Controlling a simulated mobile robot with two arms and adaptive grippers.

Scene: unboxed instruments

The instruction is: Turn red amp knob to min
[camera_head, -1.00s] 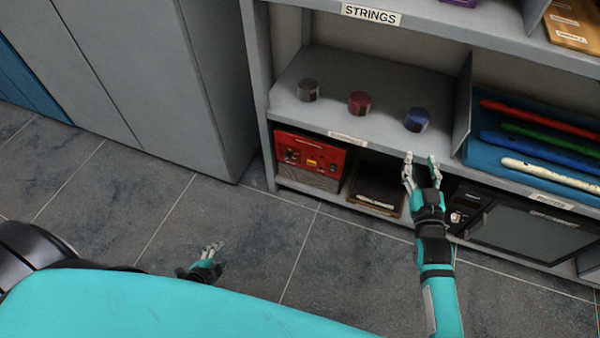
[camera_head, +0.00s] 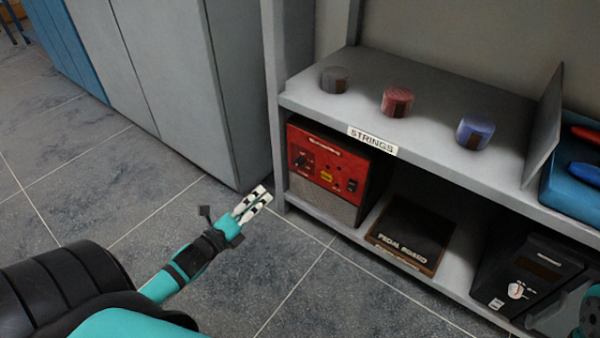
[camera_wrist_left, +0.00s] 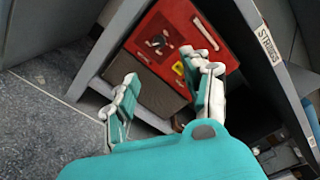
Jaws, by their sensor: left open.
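The red amp (camera_head: 328,165) stands on the lower shelf at its left end, with a grey grille below its red panel. Its dark knob (camera_head: 301,161) is on the left of the panel. In the left wrist view the amp (camera_wrist_left: 170,28) is ahead, and its knob (camera_wrist_left: 157,42) shows beyond the fingers; the knob's exact setting is too small to tell. My left gripper (camera_head: 256,204) is left of the amp, apart from it. In the left wrist view its fingers (camera_wrist_left: 171,78) are spread and empty.
A dark pedal board (camera_head: 408,232) lies right of the amp, and a black device with a white knob (camera_head: 516,290) stands farther right. Grey, red and blue cylinders stand on the shelf above (camera_head: 440,138). A grey cabinet (camera_head: 180,80) is at left; the floor before it is clear.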

